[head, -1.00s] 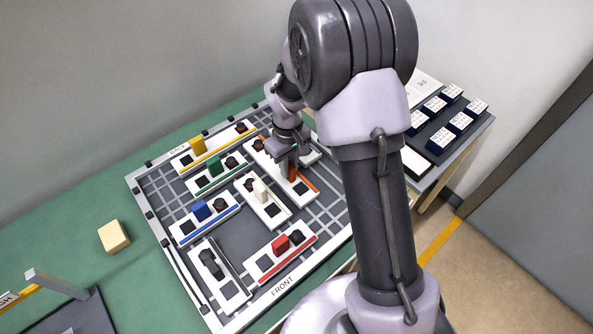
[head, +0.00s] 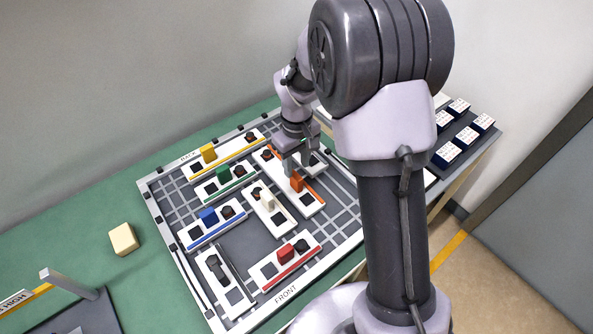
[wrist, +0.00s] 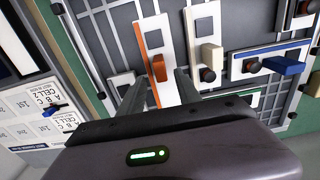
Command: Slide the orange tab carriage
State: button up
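The orange tab (head: 297,182) stands upright on a white plate with an orange stripe, towards the back right of the board; it also shows in the wrist view (wrist: 159,68). My gripper (head: 299,168) is above this plate, just behind the tab in the head view. In the wrist view my gripper (wrist: 160,83) has its two fingers spread apart, with nothing between them. The tab appears beyond and between the fingertips, with no contact visible. My gripper hides part of the plate in the head view.
Close by is the plate with the white tab (head: 267,200). Green (head: 222,173), blue (head: 208,216), yellow (head: 208,153) and red (head: 286,252) tabs stand on other plates. A beige block (head: 124,239) lies on the green table. Labelled boxes (head: 447,154) stand at the right.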

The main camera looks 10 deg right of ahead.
notch_tip(320, 180, up, 11)
jog(key=p, duration=0.3)
jog(key=shift+r, duration=0.2)
jog(key=s+a+r+m+t+y+b, duration=0.1)
jog(key=s+r+m+t+b, duration=0.1)
jog(key=s+r, duration=0.3)
jog(key=s+r+m+t+b, duration=0.1)
jog(key=s+r+m+b, duration=0.2)
jog(key=s, duration=0.4)
jog(key=s+a+f+m+t+y+b, duration=0.1)
jog(key=s+m, duration=0.3)
jog(key=s, duration=0.7)
jog(key=shift+s+a+f+t+b, duration=0.2)
jog(key=shift+a+t+b, duration=0.3)
jog(key=shift+t, duration=0.4)
